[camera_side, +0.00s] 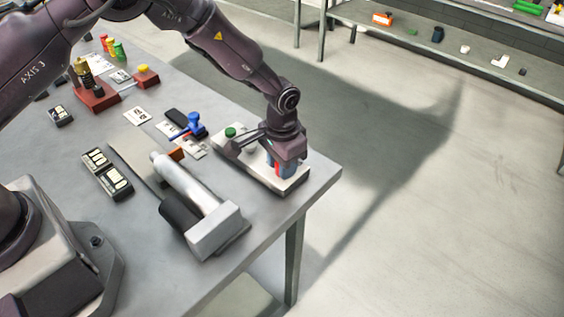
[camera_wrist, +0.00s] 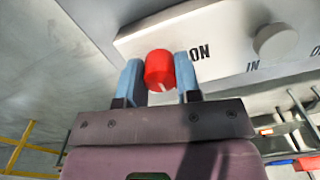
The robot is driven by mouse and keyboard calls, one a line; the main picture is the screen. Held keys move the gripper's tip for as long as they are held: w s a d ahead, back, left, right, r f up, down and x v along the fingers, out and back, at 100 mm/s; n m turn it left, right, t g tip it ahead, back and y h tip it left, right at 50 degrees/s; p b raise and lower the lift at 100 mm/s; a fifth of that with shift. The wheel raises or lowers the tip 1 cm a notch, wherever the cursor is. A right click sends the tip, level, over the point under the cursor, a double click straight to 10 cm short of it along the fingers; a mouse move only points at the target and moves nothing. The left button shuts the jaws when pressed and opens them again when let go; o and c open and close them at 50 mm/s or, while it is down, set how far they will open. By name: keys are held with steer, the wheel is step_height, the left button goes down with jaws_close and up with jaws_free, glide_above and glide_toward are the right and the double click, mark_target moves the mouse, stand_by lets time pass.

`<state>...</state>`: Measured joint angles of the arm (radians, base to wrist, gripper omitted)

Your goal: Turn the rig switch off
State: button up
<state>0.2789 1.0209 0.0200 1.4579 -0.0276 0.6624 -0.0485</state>
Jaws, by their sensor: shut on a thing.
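The rig switch is a red knob (camera_wrist: 160,66) with a pale pointer line on the side that faces the wrist camera. It sits on a white panel (camera_wrist: 225,42) with the letters "ON" printed beside it. My gripper (camera_wrist: 160,80) has its two blue fingers on either side of the red knob and is shut on it. In the side view my gripper (camera_side: 280,168) is at the right end of the white panel (camera_side: 291,186), and only a little red shows between the fingers. The "OFF" marking is not in view.
A grey knob (camera_wrist: 275,41) marked "IN" is on the same panel. A green button (camera_side: 230,132) is at the panel's far end. A silver cylinder device (camera_side: 190,187) lies close to the panel's left. The table edge (camera_side: 325,187) is just right of the panel.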

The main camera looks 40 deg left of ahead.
stand_by(0.4)
steer(key=o, duration=0.9)
steer(key=shift+r, duration=0.1)
step_height(320, 180, up, 13)
steer(key=shift+f, duration=0.1)
